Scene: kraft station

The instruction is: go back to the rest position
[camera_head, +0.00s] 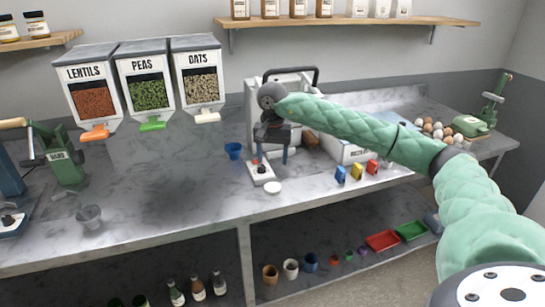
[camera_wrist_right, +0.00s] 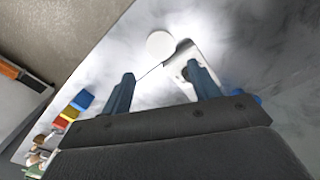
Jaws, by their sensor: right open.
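My right gripper (camera_head: 271,158) is in the middle of the head view, above the counter, with its fingers pointing down. Its two blue fingers are apart with nothing between them, and they also show in the right wrist view (camera_wrist_right: 160,90). Under and just left of the fingers is a small white device with a red knob (camera_head: 261,172). A white round disc (camera_head: 273,188) lies on the counter in front of that device; it also shows in the wrist view (camera_wrist_right: 160,45). My left gripper is not in the head view.
A blue cup (camera_head: 233,151) stands left of the gripper. A grey-white machine (camera_head: 254,100) is behind it. Blue, yellow and red blocks (camera_head: 357,172) sit near the front edge at right. Lentil, pea and oat dispensers (camera_head: 150,88) hang at left. The left-middle counter (camera_head: 170,190) is clear.

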